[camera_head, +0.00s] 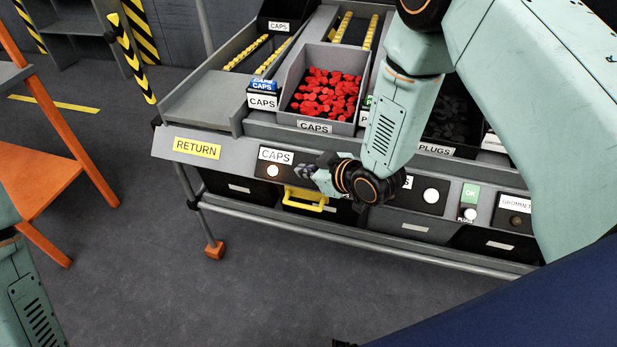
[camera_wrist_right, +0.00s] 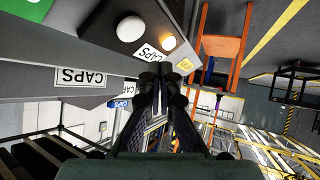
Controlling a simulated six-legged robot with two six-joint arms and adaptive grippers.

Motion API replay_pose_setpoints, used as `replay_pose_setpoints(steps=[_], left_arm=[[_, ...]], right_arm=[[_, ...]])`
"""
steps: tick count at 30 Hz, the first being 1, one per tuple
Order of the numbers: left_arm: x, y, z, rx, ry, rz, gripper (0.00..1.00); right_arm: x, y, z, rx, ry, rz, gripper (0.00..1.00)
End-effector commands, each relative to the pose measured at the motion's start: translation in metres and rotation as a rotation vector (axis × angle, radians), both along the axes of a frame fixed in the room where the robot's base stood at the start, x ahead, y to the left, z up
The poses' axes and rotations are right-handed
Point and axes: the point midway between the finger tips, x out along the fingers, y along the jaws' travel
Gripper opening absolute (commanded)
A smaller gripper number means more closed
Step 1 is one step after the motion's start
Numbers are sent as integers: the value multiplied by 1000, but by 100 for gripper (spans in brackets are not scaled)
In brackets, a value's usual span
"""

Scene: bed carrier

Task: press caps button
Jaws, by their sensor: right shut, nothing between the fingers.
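The caps button (camera_head: 273,170) is a small round button glowing warm white under a white CAPS label (camera_head: 276,156) on the grey front panel. It also glows in the right wrist view (camera_wrist_right: 168,42), above the fingertips. My right gripper (camera_head: 306,172) is just right of this button in the head view, with a small gap seen between them. Its dark fingers are shut and empty in the right wrist view (camera_wrist_right: 158,80). Whether the fingertips touch the panel cannot be told. My left gripper is out of view; only part of my left arm shows at the lower left.
A bin of red caps (camera_head: 325,93) stands above the panel. A yellow handle (camera_head: 305,200) sticks out below my right gripper. Another white button (camera_head: 431,195) and a green OK label (camera_head: 470,194) are farther right. A yellow RETURN label (camera_head: 197,148) is at the left.

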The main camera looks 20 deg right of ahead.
Motion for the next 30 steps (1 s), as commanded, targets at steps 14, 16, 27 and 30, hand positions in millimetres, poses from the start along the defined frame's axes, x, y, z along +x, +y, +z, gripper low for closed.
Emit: replay_pose_setpoints(steps=[14, 16, 27, 30], left_arm=[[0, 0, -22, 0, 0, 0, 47], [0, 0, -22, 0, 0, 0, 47], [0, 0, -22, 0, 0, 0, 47], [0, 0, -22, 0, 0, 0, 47]], right_arm=[[19, -13, -24, 0, 0, 0, 0], [19, -13, -24, -1, 1, 0, 0], [19, -13, -23, -1, 1, 0, 0], [19, -13, -23, -1, 1, 0, 0]])
